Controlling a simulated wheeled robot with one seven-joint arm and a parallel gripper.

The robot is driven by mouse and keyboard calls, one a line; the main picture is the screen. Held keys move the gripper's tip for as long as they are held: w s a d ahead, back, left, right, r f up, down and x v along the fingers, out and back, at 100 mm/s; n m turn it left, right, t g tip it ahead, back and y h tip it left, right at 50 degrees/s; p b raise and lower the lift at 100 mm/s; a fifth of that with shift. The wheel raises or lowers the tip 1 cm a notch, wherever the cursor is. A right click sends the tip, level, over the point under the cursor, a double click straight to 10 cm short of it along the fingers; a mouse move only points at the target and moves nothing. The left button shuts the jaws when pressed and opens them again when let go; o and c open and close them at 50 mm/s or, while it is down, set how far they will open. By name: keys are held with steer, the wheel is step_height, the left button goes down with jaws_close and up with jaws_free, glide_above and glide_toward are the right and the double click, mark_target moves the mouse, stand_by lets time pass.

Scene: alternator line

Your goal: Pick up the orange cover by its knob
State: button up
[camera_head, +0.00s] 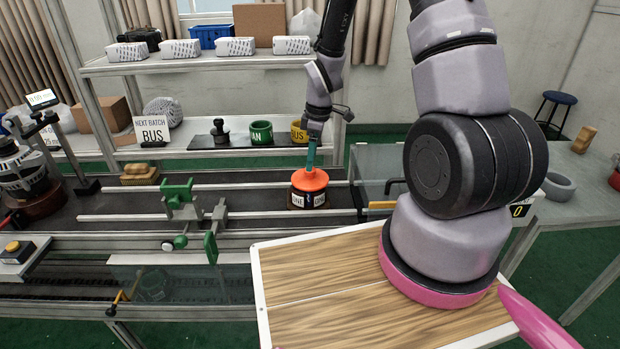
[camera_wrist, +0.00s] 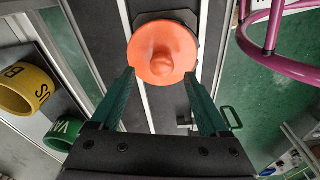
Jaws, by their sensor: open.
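The orange cover (camera_head: 310,180) is a round dome sitting on top of a dark cylinder with white labels (camera_head: 309,199) on the conveyor line. In the wrist view the orange cover (camera_wrist: 162,55) shows from above, with its round knob (camera_wrist: 162,62) at the middle. My gripper (camera_head: 311,162) is over the cover in the head view, with its fingertips close to the knob. Whether a finger touches the cover cannot be told.
Light rails (camera_head: 130,217) run along the dark conveyor beside the cover. A green clamp fixture (camera_head: 180,197) stands to the left. Behind are a green ring (camera_head: 261,133) and a yellow ring (camera_head: 299,132) on a shelf. A wooden-topped board (camera_head: 330,290) lies in front.

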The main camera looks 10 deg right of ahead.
mark_target(310, 174)
steer(key=f, duration=0.3)
steer(key=shift+a+f, duration=0.1)
steer(key=shift+a, duration=0.1)
jaws_close()
